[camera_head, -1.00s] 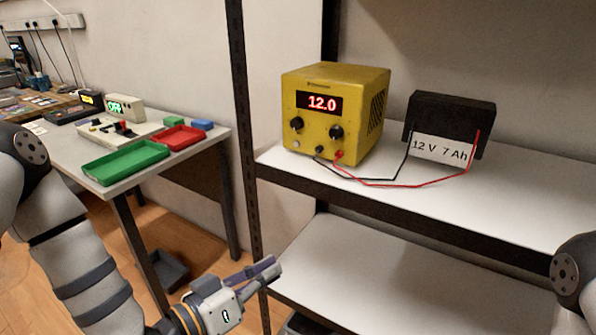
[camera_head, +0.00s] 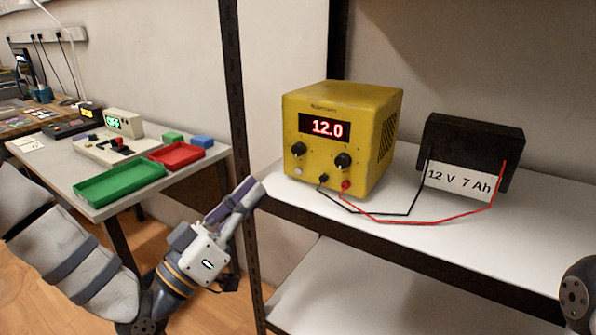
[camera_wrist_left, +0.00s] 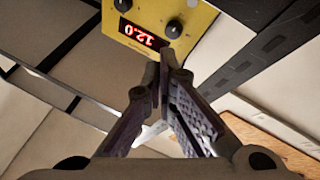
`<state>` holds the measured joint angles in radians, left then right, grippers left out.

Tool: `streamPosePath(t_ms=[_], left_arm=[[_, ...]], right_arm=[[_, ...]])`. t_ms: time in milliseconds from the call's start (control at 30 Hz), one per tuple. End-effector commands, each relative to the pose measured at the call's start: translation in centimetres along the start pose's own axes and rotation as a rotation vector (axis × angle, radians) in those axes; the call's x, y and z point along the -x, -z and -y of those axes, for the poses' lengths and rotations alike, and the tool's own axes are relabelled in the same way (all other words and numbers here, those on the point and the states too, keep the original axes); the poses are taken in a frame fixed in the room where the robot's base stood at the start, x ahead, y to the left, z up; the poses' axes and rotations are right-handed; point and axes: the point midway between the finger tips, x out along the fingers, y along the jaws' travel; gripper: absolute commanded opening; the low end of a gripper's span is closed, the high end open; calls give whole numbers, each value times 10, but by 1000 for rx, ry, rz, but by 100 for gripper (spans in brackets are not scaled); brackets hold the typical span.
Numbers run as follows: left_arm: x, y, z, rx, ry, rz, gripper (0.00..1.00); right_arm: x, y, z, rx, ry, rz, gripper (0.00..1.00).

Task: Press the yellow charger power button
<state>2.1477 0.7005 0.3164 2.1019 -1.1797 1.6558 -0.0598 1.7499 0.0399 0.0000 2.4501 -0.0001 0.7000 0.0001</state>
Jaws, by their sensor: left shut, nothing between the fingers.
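The yellow charger (camera_head: 345,109) stands on the upper shelf with its red display reading 12.0. Its front has two black knobs, a small pale round button (camera_head: 298,171) at the lower left, and a black and a red terminal. My left gripper (camera_head: 258,188) is shut and empty, in front of the shelf edge, left of and a little below the charger, not touching it. My right gripper is not in view.
A black battery (camera_head: 473,150) labelled 12 V 7 Ah stands right of the charger, joined to it by black and red leads. A table (camera_head: 100,212) with green and red trays stands at left.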

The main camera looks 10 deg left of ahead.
Motion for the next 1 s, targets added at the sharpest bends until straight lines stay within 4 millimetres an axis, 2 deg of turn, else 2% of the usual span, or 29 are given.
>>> streamPosePath(t_ms=[33, 200, 533, 700, 1000], left_arm=[[-3, -7, 4, 3, 4, 6, 0], [-24, -18, 14, 3, 4, 9, 0], [-62, -30, 27, 2, 3, 5, 0], [-69, -30, 28, 1, 2, 5, 0], [-70, -29, 28, 1, 2, 3, 0]], right_arm=[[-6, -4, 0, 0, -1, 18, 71], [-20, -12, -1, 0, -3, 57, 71], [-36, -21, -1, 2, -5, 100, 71], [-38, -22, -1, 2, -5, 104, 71], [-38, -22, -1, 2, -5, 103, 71]])
